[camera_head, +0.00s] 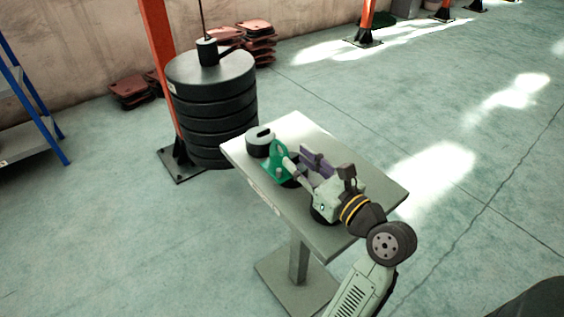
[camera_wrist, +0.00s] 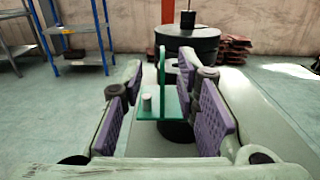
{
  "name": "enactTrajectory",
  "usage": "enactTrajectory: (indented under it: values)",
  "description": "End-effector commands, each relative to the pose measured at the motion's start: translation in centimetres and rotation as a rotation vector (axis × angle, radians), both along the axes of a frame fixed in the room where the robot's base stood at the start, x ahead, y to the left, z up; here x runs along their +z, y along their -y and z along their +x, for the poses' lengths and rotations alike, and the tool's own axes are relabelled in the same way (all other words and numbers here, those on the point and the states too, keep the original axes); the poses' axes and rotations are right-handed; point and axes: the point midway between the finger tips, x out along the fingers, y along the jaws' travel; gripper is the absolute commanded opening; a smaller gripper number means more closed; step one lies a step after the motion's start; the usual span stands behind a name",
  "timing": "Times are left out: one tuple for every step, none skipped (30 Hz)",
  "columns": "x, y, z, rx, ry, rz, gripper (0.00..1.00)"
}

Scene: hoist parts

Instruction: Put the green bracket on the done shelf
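The green bracket (camera_head: 277,164) stands on the small table, with a flat base, an upright plate and a grey peg; it also shows in the wrist view (camera_wrist: 149,115). A black round piece (camera_wrist: 177,132) is under it. My gripper (camera_head: 302,172) is open at the bracket; in the wrist view its purple-padded fingers (camera_wrist: 163,112) stand on either side of it, with gaps that look clear. A blue-framed shelf unit (camera_wrist: 74,62) stands at the back left, also at the head view's left edge (camera_head: 27,142); no label marks it as the done shelf.
The table (camera_head: 262,190) also holds a black round piece with a pale top (camera_head: 259,141). A stack of black discs (camera_head: 212,100) on a rod and an orange post (camera_head: 157,50) stand behind it. Red plates (camera_head: 254,38) lie by the wall. The floor on the left is clear.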

Motion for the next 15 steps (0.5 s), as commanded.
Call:
enactTrajectory:
  values:
    - [0.1, -0.5, 0.7, 0.002, 0.0, 0.001, 0.28]
    - [0.1, -0.8, 1.0, 0.003, 0.0, 0.001, 0.28]
    - [0.1, -1.0, 1.4, 0.002, 0.001, 0.001, 0.28]
    - [0.1, -1.1, 1.6, 0.001, 0.001, 0.0, 0.28]
    - [0.1, -1.2, 1.8, 0.0, 0.001, 0.0, 0.28]
    - [0.1, -1.4, 1.9, 0.0, 0.002, -0.001, 0.28]
    - [0.1, -1.5, 2.1, 0.0, 0.002, -0.001, 0.28]
    - [0.1, -1.6, 2.3, 0.001, 0.002, -0.001, 0.28]
    - [0.1, -1.8, 2.7, 0.001, 0.001, 0.0, 0.28]
    - [0.1, -2.0, 3.0, 0.001, 0.001, 0.0, 0.28]
    - [0.2, -2.3, 3.4, 0.002, 0.001, 0.001, 0.28]
    - [0.2, -2.7, 3.9, 0.003, 0.001, 0.001, 0.28]
    - [0.2, -3.0, 4.4, 0.003, 0.001, 0.001, 0.28]
    - [0.2, -3.2, 4.8, 0.003, 0.001, 0.001, 0.28]
    - [0.1, -3.5, 5.2, 0.002, 0.001, 0.0, 0.28]
